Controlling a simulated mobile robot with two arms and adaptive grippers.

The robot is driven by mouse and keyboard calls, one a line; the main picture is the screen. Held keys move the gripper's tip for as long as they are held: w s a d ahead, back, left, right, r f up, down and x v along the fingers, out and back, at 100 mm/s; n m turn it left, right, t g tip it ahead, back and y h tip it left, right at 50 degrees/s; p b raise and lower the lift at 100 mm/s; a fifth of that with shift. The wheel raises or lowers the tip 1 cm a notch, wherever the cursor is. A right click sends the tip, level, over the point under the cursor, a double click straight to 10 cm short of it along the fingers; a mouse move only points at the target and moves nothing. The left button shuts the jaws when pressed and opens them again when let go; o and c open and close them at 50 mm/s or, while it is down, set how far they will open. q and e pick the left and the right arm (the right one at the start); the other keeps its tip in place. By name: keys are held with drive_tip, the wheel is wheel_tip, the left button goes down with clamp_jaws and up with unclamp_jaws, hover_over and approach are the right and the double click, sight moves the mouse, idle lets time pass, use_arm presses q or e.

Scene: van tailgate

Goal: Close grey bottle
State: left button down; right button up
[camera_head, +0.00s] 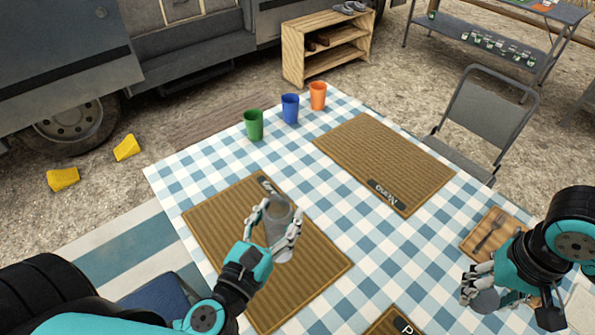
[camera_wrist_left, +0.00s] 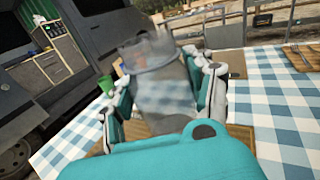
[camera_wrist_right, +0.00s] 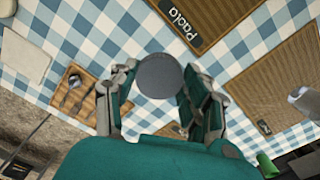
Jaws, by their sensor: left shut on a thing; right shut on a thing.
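The grey bottle (camera_head: 279,226) is held upright in my left gripper (camera_head: 273,237), above the placemat at the left of the table. In the left wrist view the bottle (camera_wrist_left: 162,85) looks see-through grey, with the fingers (camera_wrist_left: 165,95) on both its sides. My right gripper (camera_head: 477,288) is at the right side of the table, shut on a round grey lid (camera_head: 486,300). In the right wrist view the lid (camera_wrist_right: 159,72) shows as a flat disc between the fingertips (camera_wrist_right: 157,85). The bottle and lid are far apart.
Green (camera_head: 254,125), blue (camera_head: 290,108) and orange (camera_head: 318,96) cups stand at the table's far left edge. A wooden board with cutlery (camera_head: 490,234) lies near my right arm. The checkered cloth (camera_head: 375,255) between my grippers is mostly clear. A grey chair (camera_head: 487,115) stands behind.

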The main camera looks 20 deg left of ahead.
use_arm(q)
drive_tip(key=w+d+m+g+h, duration=0.2)
drive_tip(key=w+d+m+h, duration=0.1)
drive_tip(key=d+m+h, duration=0.1)
drive_tip(key=w+d+r+m+g+h, duration=0.1)
drive_tip(key=w+d+m+g+h, duration=0.1)
drive_tip(key=d+h, duration=0.5)
drive_tip(key=w+d+m, duration=0.1)
drive_tip(key=d, duration=0.1)
drive_tip(key=shift+d+m, duration=0.3)
drive_tip(key=shift+m, duration=0.1)
drive_tip(key=shift+s, duration=0.1)
use_arm(e)
drive_tip(key=w+a+r+n, duration=0.3)
drive_tip(key=a+r, duration=0.4)
drive_tip(key=a, duration=0.5)
drive_tip(key=w+a+r+n, duration=0.3)
drive_tip(key=a+r+n, duration=0.2)
drive_tip(key=a, duration=0.7)
wheel_tip(320, 180, up, 2)
drive_tip(key=shift+r, duration=0.1)
drive_tip(key=shift+f, duration=2.05)
drive_tip(key=shift+s+d, duration=0.1)
drive_tip(key=shift+f, duration=0.85)
